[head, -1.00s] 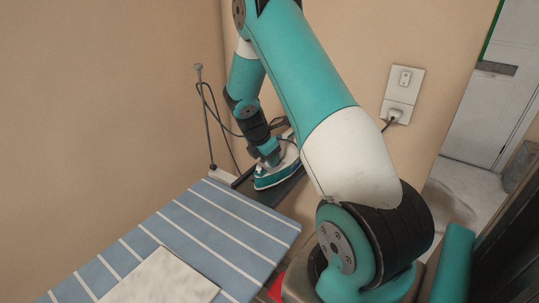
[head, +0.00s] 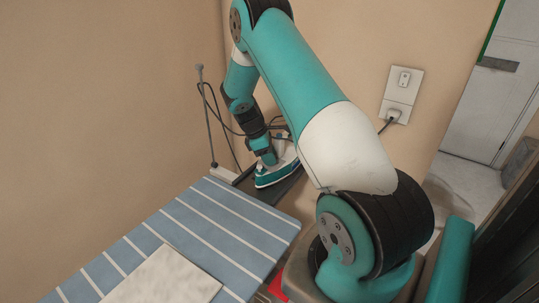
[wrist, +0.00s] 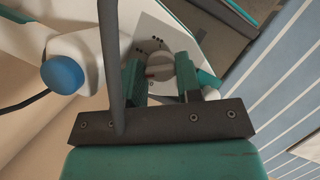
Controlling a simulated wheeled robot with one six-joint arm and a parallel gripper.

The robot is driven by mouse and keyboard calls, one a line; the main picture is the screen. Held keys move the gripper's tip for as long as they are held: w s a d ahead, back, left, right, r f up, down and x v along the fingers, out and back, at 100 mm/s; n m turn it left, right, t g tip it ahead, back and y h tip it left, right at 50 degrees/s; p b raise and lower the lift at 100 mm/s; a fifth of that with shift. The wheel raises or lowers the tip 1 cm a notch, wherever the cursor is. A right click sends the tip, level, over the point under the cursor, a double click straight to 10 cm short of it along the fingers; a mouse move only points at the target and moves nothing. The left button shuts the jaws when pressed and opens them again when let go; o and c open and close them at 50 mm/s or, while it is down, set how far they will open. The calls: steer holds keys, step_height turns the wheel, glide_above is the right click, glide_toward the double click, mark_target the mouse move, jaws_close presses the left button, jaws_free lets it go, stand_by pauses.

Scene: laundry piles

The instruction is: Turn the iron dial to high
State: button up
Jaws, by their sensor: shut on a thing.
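The iron (head: 277,177), white and teal, rests on a dark surface just beyond the striped ironing board in the head view. Its white body (wrist: 210,22) fills much of the wrist view's upper part. The iron dial (wrist: 160,66), a round grey-white knob with a small orange-red mark toward its left side, lies between my fingers. Black dots are printed around its upper left. My gripper (wrist: 160,76) is shut on the dial, a finger on each side. In the head view my gripper (head: 268,157) reaches down onto the iron; the dial is too small to make out there.
A blue round knob (wrist: 62,74) is on the iron left of my fingers. The blue striped ironing board (head: 215,225) carries a pale folded cloth (head: 165,278). A thin upright rod (head: 205,115) and dark cord stand against the wall. A wall socket (head: 402,95) holds a plug.

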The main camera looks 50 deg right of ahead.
stand_by(0.5)
steer(key=o, duration=0.9)
steer(key=shift+o, duration=0.2)
